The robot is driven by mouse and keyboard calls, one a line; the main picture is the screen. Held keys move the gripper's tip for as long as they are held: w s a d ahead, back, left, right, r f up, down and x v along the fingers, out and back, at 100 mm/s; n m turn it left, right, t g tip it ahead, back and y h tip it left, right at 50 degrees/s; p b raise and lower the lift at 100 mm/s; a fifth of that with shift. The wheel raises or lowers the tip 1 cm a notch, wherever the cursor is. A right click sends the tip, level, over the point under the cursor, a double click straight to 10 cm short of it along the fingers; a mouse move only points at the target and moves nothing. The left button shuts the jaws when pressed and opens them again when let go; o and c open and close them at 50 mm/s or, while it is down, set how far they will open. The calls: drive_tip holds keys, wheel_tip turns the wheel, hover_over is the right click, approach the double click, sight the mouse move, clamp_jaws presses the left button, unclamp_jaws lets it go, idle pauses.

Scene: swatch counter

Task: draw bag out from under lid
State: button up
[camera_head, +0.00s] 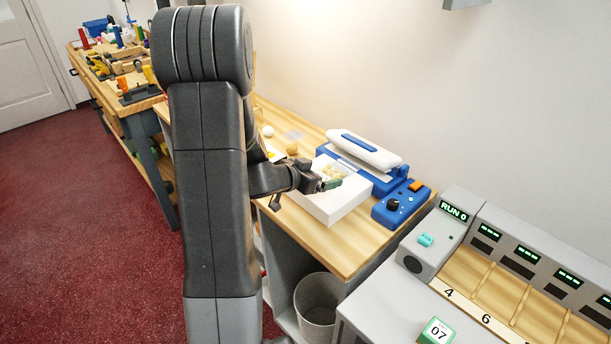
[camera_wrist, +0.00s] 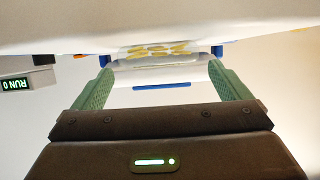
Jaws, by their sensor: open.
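The clear bag with pale yellow pieces (camera_head: 335,170) lies on the white block in front of the sealer. The sealer's long white lid (camera_head: 366,149) sits above its blue base; whether it presses on the bag's far end I cannot tell. My gripper (camera_head: 331,184) is at the near side of the bag, low over the block. In the wrist view, which is upside down, my green fingers (camera_wrist: 161,66) are spread apart, and the bag (camera_wrist: 155,50) shows beyond and between their tips. Nothing is clearly gripped.
The white block (camera_head: 328,208) stands on the wooden counter (camera_head: 354,254). A blue control box (camera_head: 399,204) with a black knob is right of it. A grey bin (camera_head: 317,306) stands below. A grey slotted station (camera_head: 450,235) marked RUN 0 is at the right.

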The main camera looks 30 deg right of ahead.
sight(329, 172)
drive_tip(key=shift+x, duration=1.8)
drive_tip(key=shift+c, duration=0.5)
drive_tip(key=c, duration=1)
